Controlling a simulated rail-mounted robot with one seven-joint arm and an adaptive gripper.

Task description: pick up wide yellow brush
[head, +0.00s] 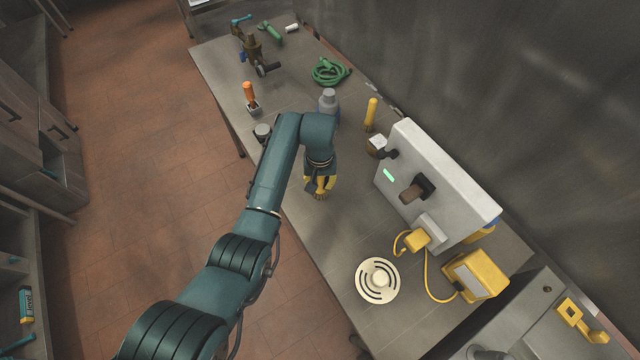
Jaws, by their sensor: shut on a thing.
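My gripper (320,187) points down close over the middle of the steel table (335,233), near its left edge. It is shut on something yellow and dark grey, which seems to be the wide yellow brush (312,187). The arm and fingers hide most of it, and I cannot tell whether it touches the table. Another tool with an upright yellow handle (371,112) stands apart, behind and to the right of the gripper.
A large grey machine (440,185) stands to the right, with a yellow box (475,276) and a round slotted disc (377,280) nearby. A grey bottle (328,104), an orange-handled tool (250,95) and a green coiled hose (330,71) lie farther back. The table's front-middle is clear.

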